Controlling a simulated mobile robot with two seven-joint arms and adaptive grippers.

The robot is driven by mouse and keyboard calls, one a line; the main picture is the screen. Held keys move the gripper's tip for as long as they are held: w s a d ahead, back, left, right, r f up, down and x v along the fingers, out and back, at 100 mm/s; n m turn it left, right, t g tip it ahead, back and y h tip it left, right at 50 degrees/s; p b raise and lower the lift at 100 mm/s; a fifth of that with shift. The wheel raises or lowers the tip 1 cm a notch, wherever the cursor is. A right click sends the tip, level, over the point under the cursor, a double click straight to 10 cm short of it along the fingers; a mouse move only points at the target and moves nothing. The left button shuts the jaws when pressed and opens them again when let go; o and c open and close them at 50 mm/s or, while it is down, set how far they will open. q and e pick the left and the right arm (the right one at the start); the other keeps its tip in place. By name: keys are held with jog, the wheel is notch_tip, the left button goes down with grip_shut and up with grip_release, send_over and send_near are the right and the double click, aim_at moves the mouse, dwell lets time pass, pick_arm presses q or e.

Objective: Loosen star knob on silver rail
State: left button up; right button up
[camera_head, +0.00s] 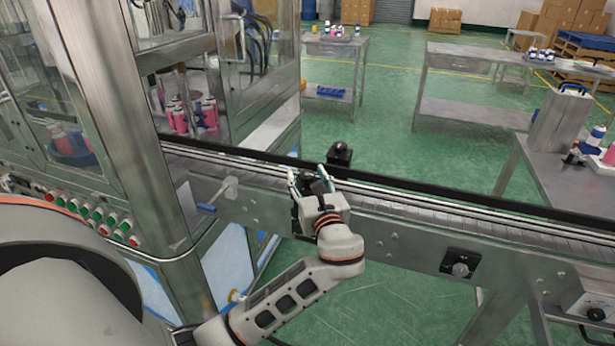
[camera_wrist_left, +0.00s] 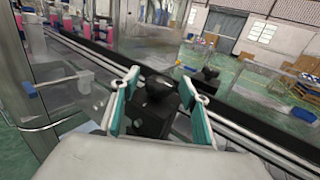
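My left gripper (camera_head: 309,180) is over the near side of the silver conveyor rail (camera_head: 415,228). It is open. In the left wrist view its two teal-lined fingers stand apart on either side of a black star knob (camera_wrist_left: 160,87) on a black block (camera_wrist_left: 152,117). Gaps show between the knob and both fingers. In the head view this knob is mostly hidden by the gripper. A second black knob (camera_head: 340,153) stands on the far side of the conveyor. A third black knob and block (camera_head: 460,266) sit on the near side, to the right. My right gripper is not in view.
A rod clamp with a blue handle (camera_head: 208,208) sticks out of the near rail, left of the gripper. A glass-walled machine (camera_head: 165,200) stands at the left. A control box (camera_head: 590,300) is at the lower right. The conveyor belt near the gripper looks empty.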

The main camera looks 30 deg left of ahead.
pick_arm(q)
jog(key=shift+r, duration=0.1)
jog(key=v, duration=1.2)
jog(key=s+d+f+n+h, duration=0.1)
jog(key=d+f+n+h, duration=0.15)
jog(key=f, duration=0.65)
jog(key=s+d+f+n+g+h, duration=0.15)
jog(key=f+h, duration=0.25)
jog(key=f, duration=0.4)
jog(key=s+d+f+n+h, duration=0.1)
jog(key=f+n+h, duration=0.2)
jog(key=f, duration=0.6)
jog(key=s+f+n+h, duration=0.5)
jog(key=s+f+n, duration=0.5)
jog(key=s+n, duration=0.4)
jog(key=shift+d+n+h, duration=0.35)
jog(key=shift+d+n, duration=0.05)
jog(key=shift+n, duration=0.4)
